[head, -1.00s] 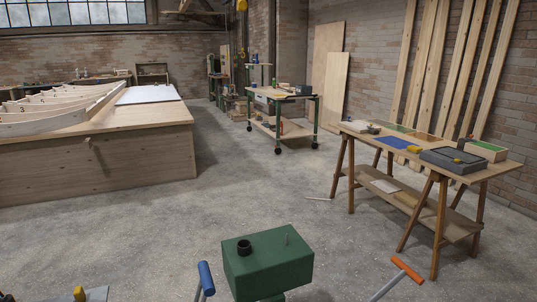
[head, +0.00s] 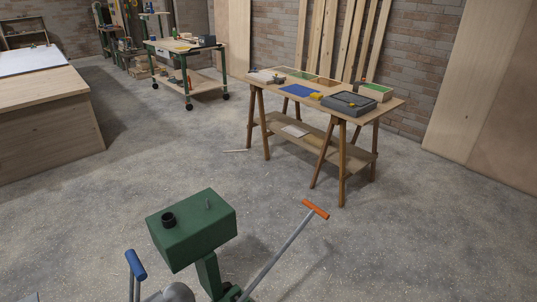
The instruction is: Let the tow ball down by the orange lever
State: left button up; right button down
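The orange lever (head: 315,209) is a grey rod with an orange crossbar grip, slanting up and right from low on a green machine. The machine has a green box (head: 190,232) on a green post, with a black ring and a thin pin on top. A second lever with a blue grip (head: 136,264) stands at its left. A rounded grey part (head: 179,292) shows at the bottom edge. I cannot make out a tow ball. Neither of my grippers is in view, and nothing is seen touching the orange grip.
A trestle table (head: 390,104) with trays and a blue sheet stands beyond the machine. A wheeled bench (head: 186,88) is farther back, and a large wooden platform (head: 50,135) is at left. Boards lean on the brick wall. The concrete floor around the orange lever is clear.

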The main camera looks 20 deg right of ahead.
aim_at(314, 209)
jog(key=l+z, duration=0.7)
jog(key=i+l+u, duration=0.25)
jog(key=i+l, duration=0.15)
jog(key=l, duration=0.2)
jog(key=i+l+u, duration=0.1)
jog(key=l, duration=0.25)
jog(key=i+l+u, duration=0.25)
jog(key=i+l, duration=0.15)
jog(key=l, duration=0.3)
jog(key=i+l+u, duration=0.15)
jog(key=l, duration=0.25)
jog(key=i+l+u, duration=0.1)
jog(key=l, duration=0.25)
